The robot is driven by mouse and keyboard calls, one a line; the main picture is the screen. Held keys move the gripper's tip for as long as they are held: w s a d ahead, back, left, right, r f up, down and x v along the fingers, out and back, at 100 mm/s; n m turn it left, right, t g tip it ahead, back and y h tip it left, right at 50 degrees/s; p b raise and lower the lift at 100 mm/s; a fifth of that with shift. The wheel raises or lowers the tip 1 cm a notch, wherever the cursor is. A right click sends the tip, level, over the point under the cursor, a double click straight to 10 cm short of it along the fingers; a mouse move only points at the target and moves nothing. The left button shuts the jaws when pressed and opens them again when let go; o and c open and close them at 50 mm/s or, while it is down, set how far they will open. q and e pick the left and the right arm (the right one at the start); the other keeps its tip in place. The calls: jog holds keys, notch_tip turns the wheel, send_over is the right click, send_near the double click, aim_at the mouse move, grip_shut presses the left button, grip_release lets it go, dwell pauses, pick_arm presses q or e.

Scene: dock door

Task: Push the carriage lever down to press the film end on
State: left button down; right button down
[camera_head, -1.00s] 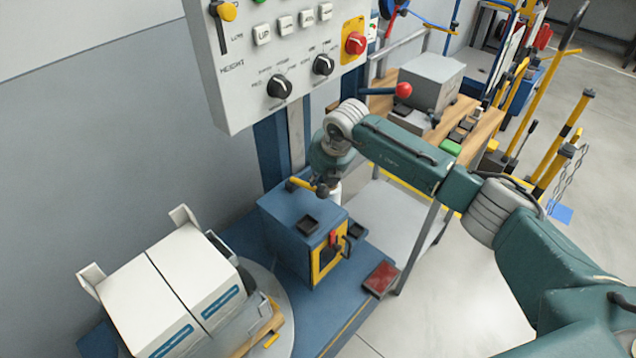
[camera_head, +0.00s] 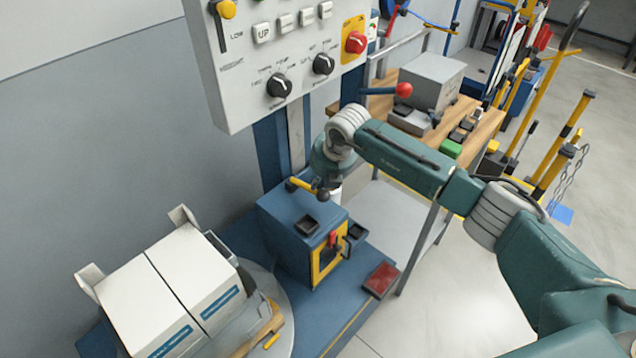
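The blue carriage housing (camera_head: 290,223) stands at the foot of the mast. A yellow lever (camera_head: 299,184) with a dark round end (camera_head: 322,194) sticks out above its top. My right gripper (camera_head: 326,180) is over the lever's dark end, under my teal wrist. A white cylindrical piece (camera_head: 336,193), perhaps film, shows just below and right of the wrist. My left gripper is out of view.
White boxes (camera_head: 150,300) with raised flaps sit on a round turntable (camera_head: 285,318) at lower left. A control panel (camera_head: 240,95) hangs above. A red pedal (camera_head: 381,280) lies right of the housing. A wooden bench (camera_head: 487,127) and yellow rails stand behind my arm.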

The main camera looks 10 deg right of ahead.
aim_at(309, 188)
jog(key=shift+s+d+f, duration=0.15)
jog(key=shift+s+f, duration=0.1)
jog(key=shift+f, duration=0.3)
jog(key=shift+r, duration=0.1)
dwell(0.8)
jog(key=shift+w+a+r+p, duration=0.15)
jog(key=shift+w+r, duration=0.15)
jog(key=shift+r, duration=0.45)
jog(key=shift+w+a+r+p, duration=0.15)
jog(key=shift+w+a+r, duration=0.1)
jog(key=shift+r, duration=0.45)
jog(key=shift+w+a+r+p, duration=0.15)
jog(key=shift+w+r, duration=0.15)
jog(key=shift+r, duration=0.45)
jog(key=r, duration=0.1)
jog(key=w+r+p, duration=0.1)
jog(key=r, duration=0.1)
jog(key=a+r, duration=0.1)
jog(key=shift+w+r, duration=0.3)
jog(key=shift+w, duration=0.05)
jog(key=shift+f, duration=0.1)
